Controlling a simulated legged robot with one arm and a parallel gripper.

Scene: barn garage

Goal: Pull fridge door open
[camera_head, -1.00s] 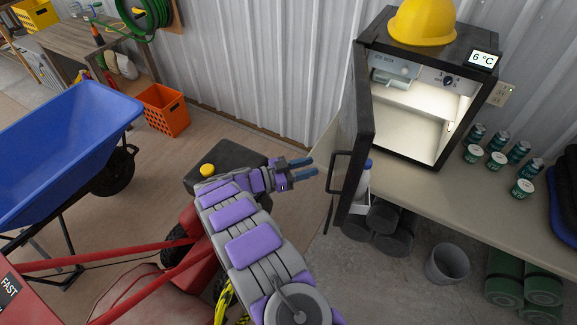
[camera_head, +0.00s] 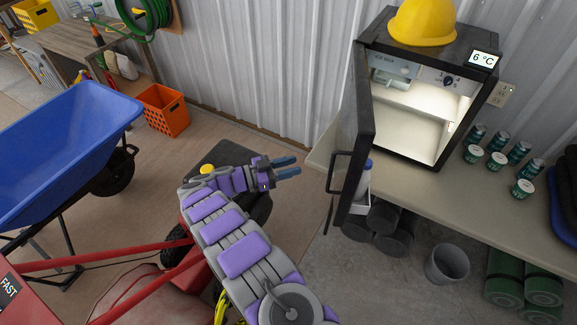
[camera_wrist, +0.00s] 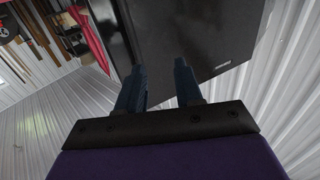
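The small black fridge (camera_head: 478,103) stands on the bench with its lit white interior showing. Its door (camera_head: 354,125) is swung wide open toward the left, with a handle (camera_head: 333,172) on its outer face and a bottle (camera_head: 364,180) in the door shelf. My gripper (camera_head: 292,166) is left of the handle, apart from it and empty, with its two blue fingers spread. In the wrist view my gripper (camera_wrist: 157,78) points toward a dark panel (camera_wrist: 185,35), which looks like the door's outer face; the handle is not clear there.
A yellow hard hat (camera_head: 422,22) sits on the fridge. Several cans (camera_head: 497,159) stand on the bench (camera_head: 440,196) to its right. A blue wheelbarrow (camera_head: 65,140), an orange crate (camera_head: 165,110) and a red machine (camera_head: 175,270) lie left. Dark rolls (camera_head: 385,230) sit below the door.

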